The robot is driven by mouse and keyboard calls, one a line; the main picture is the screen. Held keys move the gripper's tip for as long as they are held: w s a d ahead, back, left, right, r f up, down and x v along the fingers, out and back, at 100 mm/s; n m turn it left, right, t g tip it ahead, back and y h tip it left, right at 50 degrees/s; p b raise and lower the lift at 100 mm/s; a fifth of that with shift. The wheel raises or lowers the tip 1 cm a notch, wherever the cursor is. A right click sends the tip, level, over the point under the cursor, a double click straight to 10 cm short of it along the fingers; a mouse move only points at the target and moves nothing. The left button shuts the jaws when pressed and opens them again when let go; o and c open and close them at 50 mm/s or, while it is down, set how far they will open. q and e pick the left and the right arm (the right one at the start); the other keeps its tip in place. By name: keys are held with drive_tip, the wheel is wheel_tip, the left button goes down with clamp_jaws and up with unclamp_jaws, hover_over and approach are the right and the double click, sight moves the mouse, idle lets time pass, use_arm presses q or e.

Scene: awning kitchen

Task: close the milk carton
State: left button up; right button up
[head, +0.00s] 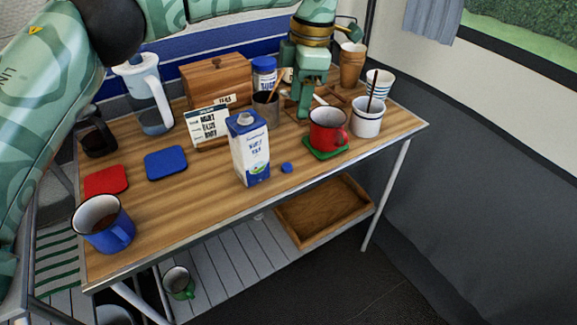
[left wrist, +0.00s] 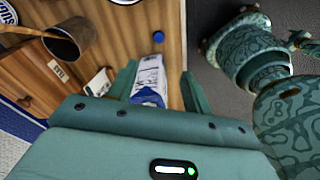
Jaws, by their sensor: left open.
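The milk carton (head: 250,152), white and blue with a blue top, stands upright on the wooden table. A small blue cap (head: 286,168) lies on the table just right of it. Whether the spout is uncovered is too small to tell. My left gripper (head: 302,108) is open and empty, fingers down, behind and to the right of the carton and above the table. In the left wrist view, the carton (left wrist: 150,78) shows beyond and between the left fingers (left wrist: 158,72), with the cap (left wrist: 158,38) farther up. My right gripper is not in view.
A red mug (head: 327,130) on a green coaster, a white mug (head: 367,120) and a cup with a spoon (head: 266,106) stand near the gripper. A sign (head: 207,126) and a wooden box (head: 216,80) are behind the carton.

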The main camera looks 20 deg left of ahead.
use_arm(q)
drive_tip(key=shift+f, duration=0.1)
drive_tip(key=b, duration=0.4)
hover_over(292, 166)
wheel_tip(292, 166, down, 10)
drive_tip(key=shift+w+f, duration=0.1)
drive_tip(key=shift+f, duration=0.4)
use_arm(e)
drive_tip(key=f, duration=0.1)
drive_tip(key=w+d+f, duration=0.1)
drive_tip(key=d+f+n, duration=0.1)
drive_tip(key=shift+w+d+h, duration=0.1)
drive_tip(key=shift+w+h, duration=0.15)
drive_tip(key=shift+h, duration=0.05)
